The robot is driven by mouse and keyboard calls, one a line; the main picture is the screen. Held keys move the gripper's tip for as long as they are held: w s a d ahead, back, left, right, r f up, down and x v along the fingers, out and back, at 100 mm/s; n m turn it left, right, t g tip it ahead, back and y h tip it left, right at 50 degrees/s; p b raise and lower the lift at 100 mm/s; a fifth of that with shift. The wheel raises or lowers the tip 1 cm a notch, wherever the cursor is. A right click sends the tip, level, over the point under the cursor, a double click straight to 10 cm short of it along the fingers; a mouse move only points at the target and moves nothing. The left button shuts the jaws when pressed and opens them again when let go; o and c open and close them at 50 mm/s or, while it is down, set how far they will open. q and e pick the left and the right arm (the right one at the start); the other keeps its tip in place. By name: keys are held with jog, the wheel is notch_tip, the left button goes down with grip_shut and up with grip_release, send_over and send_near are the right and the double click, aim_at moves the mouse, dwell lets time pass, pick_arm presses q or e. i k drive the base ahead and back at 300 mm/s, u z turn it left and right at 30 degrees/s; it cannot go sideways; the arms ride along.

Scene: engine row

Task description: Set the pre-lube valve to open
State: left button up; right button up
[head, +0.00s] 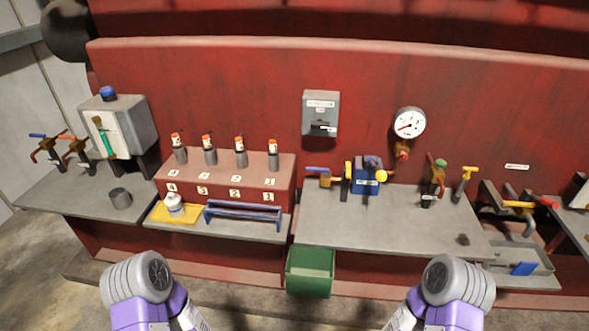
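I cannot tell by its label which valve is the pre-lube valve; the labels are too small to read. On the right bench, a brass valve with a blue lever (318,170) stands left of a blue pump-like unit (369,174). Its lever lies roughly level. A yellow-handled valve (466,174) and a brass fitting with a green top (438,172) stand further right. A pipe with yellow and red levers (520,204) is at the far right. Two valves with blue and orange levers (48,146) are at the far left. Both grippers are out of view; only my arm links show.
A round gauge (408,122) and a grey box (320,113) are on the red wall. Several orange-topped cylinders (240,152) stand on a numbered red step. A green bin (310,272) hangs at the front. The right bench top (355,232) is mostly clear.

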aim_at(326, 171)
jog(key=u, duration=0.05)
jog(key=i, duration=0.85)
jog(key=z, duration=0.25)
